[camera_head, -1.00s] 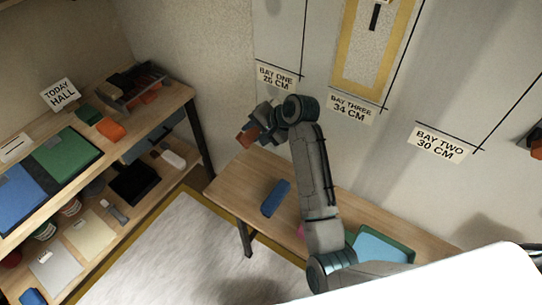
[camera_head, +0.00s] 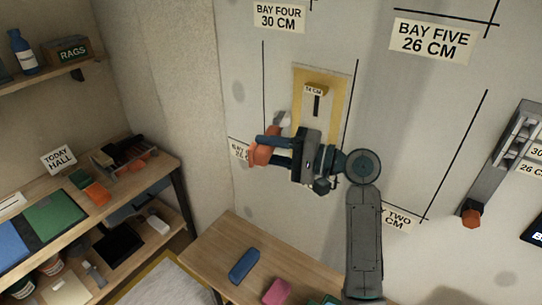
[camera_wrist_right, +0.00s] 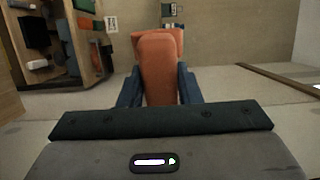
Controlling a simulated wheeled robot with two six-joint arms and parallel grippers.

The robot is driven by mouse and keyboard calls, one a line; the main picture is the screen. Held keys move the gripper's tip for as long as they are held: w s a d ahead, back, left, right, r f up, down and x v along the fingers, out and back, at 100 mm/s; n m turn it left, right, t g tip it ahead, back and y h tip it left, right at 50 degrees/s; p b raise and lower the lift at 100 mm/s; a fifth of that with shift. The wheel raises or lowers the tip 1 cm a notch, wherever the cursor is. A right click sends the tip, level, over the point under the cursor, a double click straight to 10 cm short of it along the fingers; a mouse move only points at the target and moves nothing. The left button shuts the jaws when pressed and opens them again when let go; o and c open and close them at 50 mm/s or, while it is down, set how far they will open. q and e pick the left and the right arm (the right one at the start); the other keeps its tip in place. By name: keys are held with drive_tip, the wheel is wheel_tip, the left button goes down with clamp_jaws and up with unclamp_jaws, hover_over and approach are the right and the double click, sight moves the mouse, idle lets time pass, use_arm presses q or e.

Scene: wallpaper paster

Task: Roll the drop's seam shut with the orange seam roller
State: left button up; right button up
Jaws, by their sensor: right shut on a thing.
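The drop (camera_head: 344,92), a yellow-bordered pale panel with a small tag and a dark slot mark, is on the wall between black lines. My right gripper (camera_head: 262,148) is in front of its lower left part and hides some of it. The gripper is shut on the orange seam roller (camera_head: 266,156). In the right wrist view the roller's orange handle (camera_wrist_right: 158,70) sits between the blue fingers (camera_wrist_right: 160,88). A small pale part shows above the handle in the head view. Whether the roller touches the wall cannot be told. My left gripper is out of view.
A wooden bench (camera_head: 215,258) below carries a blue block (camera_head: 244,265) and a pink block (camera_head: 276,292). Shelves (camera_head: 172,172) with several items stand at left. A grey wall rack (camera_head: 497,160) is at right. Signs mark other bays, such as BAY FIVE (camera_head: 431,40).

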drive_tip(key=shift+w+a, duration=0.1)
drive_tip(key=shift+a, duration=0.1)
drive_tip(key=shift+w+d, duration=0.4)
drive_tip(key=shift+d, duration=0.05)
drive_tip(key=shift+w+d, duration=0.85)
drive_tip(key=shift+w, duration=0.2)
drive_tip(key=shift+w+d, duration=0.8)
drive_tip(key=shift+w, duration=0.25)
drive_tip(key=shift+w+d, duration=0.75)
drive_tip(key=shift+w, duration=0.25)
idle(0.8)
idle(1.3)
drive_tip(key=shift+s+d, duration=1.05)
drive_tip(key=shift+d, duration=0.15)
